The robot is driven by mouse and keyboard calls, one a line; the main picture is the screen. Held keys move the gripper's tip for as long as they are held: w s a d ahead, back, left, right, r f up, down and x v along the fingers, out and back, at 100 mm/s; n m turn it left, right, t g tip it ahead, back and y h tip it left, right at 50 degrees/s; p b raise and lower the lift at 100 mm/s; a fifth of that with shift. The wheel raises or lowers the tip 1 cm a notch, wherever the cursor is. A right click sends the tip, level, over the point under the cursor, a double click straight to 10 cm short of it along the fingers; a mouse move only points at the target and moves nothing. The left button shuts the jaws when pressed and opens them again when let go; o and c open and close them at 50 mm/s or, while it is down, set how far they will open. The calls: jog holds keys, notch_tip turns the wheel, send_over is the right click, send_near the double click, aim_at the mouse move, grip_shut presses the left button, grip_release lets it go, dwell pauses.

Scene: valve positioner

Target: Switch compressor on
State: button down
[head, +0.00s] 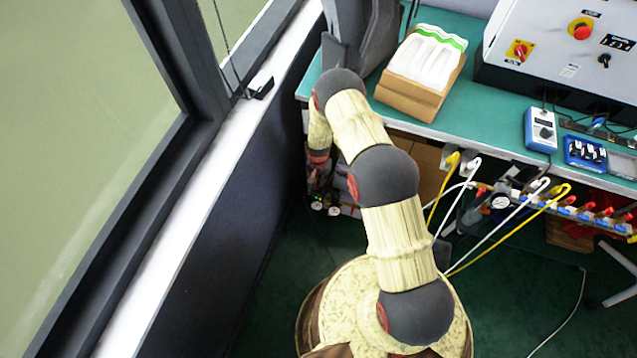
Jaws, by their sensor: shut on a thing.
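The compressor (326,197) stands in the shadow under the left end of the green bench. Only a small dark and red part of it with round gauges shows in the head view. My arm reaches over and bends down in front of the bench's left end. My gripper (318,174) is at the compressor, small and dark against it. It is shut on a part there. That part is too small and shaded to make out, and the switch's position cannot be seen.
The green bench (480,92) carries a cardboard box (412,98) and a control panel (560,50). Yellow and white hoses (515,225) hang from its front at the right. A window wall (200,210) closes off the left. Dark floor is clear between wall and base.

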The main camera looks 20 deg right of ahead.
jog(key=shift+m, duration=0.3)
dwell(0.4)
jog(key=c, duration=2.1)
grip_release()
jog(key=shift+o, duration=0.7)
jog(key=shift+r, duration=0.15)
notch_tip(320, 180, up, 12)
